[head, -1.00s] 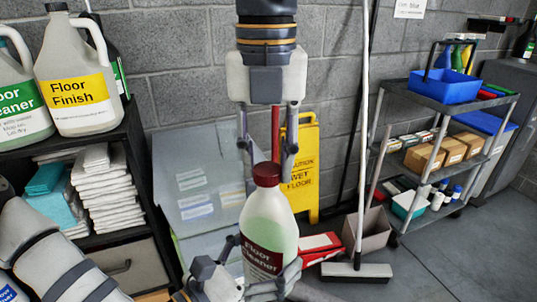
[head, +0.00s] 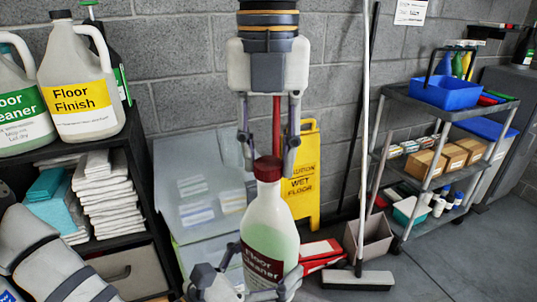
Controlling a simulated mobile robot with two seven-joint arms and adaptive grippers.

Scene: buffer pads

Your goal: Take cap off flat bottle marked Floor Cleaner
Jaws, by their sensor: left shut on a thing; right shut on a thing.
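The flat bottle (head: 270,225) stands nearly upright in the middle of the head view. It is pale, with greenish contents and a dark red label reading Floor Cleaner. Its dark red cap (head: 267,169) sits at the top of the neck. My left gripper (head: 246,292) is shut around the bottle's lower part from below, covering part of the label. My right gripper (head: 268,165) points down from above and is shut on the cap, with a finger on each side. Any gap between cap and neck is too small to tell.
A black shelf (head: 139,180) at the left holds large jugs, including Floor Finish (head: 80,95), and folded cloths. Behind the bottle are a yellow wet-floor sign (head: 301,195) and a broom (head: 358,278). A grey cart (head: 440,100) stands right, with open floor in front.

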